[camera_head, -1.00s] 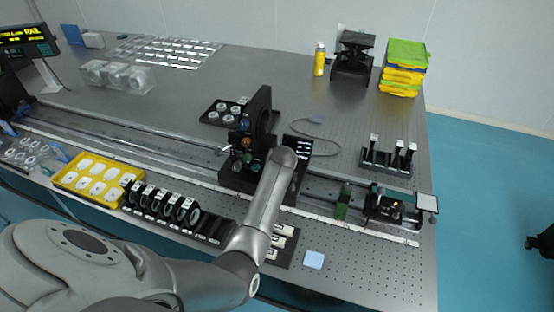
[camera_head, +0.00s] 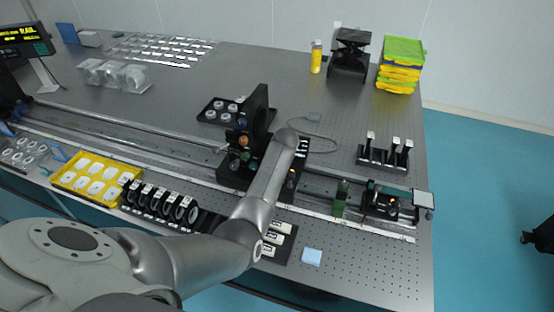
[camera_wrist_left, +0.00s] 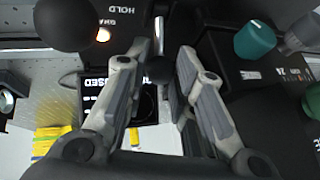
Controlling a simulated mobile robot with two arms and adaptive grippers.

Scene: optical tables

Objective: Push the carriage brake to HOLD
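The black carriage (camera_head: 232,172) stands on the long rail, with coloured knobs on its left face. In the left wrist view its dark panel carries the word HOLD (camera_wrist_left: 124,18) and a small lit lamp (camera_wrist_left: 103,35). A pale metal lever (camera_wrist_left: 160,36) stands at the top middle, between the fingertips in the picture; I cannot tell if they touch it. My left gripper (camera_wrist_left: 164,60) is open, its fingers apart. In the head view my left wrist is beside the carriage on its right and the fingers are hidden. My right gripper is not in view.
A teal knob (camera_wrist_left: 255,40) sits right of the fingers. In the head view, a row of dark ring mounts (camera_head: 160,203) and a yellow tray (camera_head: 63,183) line the front. A post rack (camera_head: 385,158) stands at right. The table's right front (camera_head: 370,265) is clear.

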